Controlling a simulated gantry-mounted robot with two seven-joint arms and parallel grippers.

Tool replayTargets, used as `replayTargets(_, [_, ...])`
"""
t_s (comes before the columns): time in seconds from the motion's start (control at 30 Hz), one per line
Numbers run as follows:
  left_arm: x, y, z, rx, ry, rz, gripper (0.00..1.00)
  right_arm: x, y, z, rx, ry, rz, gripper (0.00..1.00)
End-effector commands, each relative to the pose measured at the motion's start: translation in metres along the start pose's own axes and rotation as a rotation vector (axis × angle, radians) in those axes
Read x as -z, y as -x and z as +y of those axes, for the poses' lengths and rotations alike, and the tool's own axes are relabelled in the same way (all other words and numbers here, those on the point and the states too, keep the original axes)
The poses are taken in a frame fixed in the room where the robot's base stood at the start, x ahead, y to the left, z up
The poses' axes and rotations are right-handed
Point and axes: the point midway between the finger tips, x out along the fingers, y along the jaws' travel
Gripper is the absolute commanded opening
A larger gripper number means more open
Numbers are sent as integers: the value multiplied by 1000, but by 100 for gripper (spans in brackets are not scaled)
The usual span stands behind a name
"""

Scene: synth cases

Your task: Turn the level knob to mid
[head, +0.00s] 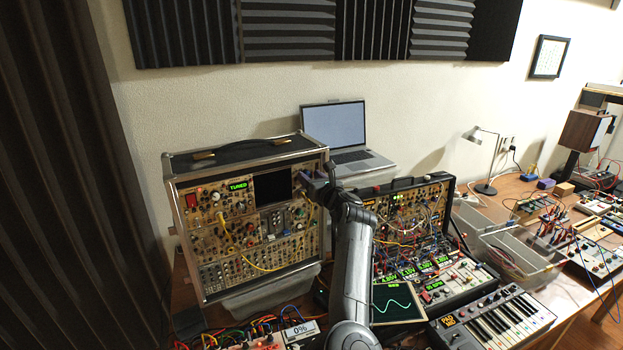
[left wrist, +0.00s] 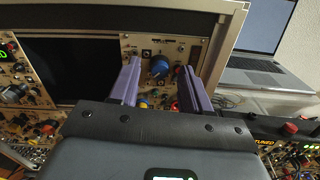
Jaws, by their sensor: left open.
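A blue knob (left wrist: 160,66) with a light pointer mark sits on the tan panel at the right end of the large synth case (head: 250,215). No label that I can read marks it as the level knob. My left gripper (head: 315,187) is at the upper right of this case in the head view. In the left wrist view the two purple fingers of my left gripper (left wrist: 160,86) are apart, one on each side of the blue knob. I cannot tell whether they touch it. The gripper hides the knob in the head view. My right gripper is not in view.
A laptop (head: 336,128) stands behind the case. A smaller synth case (head: 415,205) with patch cables, a scope screen (head: 398,302) and a keyboard (head: 492,318) are to the right. Yellow cables cross the large case.

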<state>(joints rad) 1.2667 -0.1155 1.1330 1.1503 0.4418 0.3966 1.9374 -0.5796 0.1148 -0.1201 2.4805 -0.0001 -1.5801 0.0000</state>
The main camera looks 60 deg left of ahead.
Motion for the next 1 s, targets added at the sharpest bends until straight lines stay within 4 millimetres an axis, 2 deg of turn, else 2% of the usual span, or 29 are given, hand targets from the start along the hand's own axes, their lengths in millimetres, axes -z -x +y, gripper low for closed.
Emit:
replayTargets(0.17, [0,0,0,0,0,0,46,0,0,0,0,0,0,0])
replayTargets(0.47, [0,0,0,0,0,0,0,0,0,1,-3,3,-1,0])
replayTargets(0.77, [0,0,0,0,-19,1,0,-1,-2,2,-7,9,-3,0])
replayTargets(1.0, [1,0,0,0,-122,4,0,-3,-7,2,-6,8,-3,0])
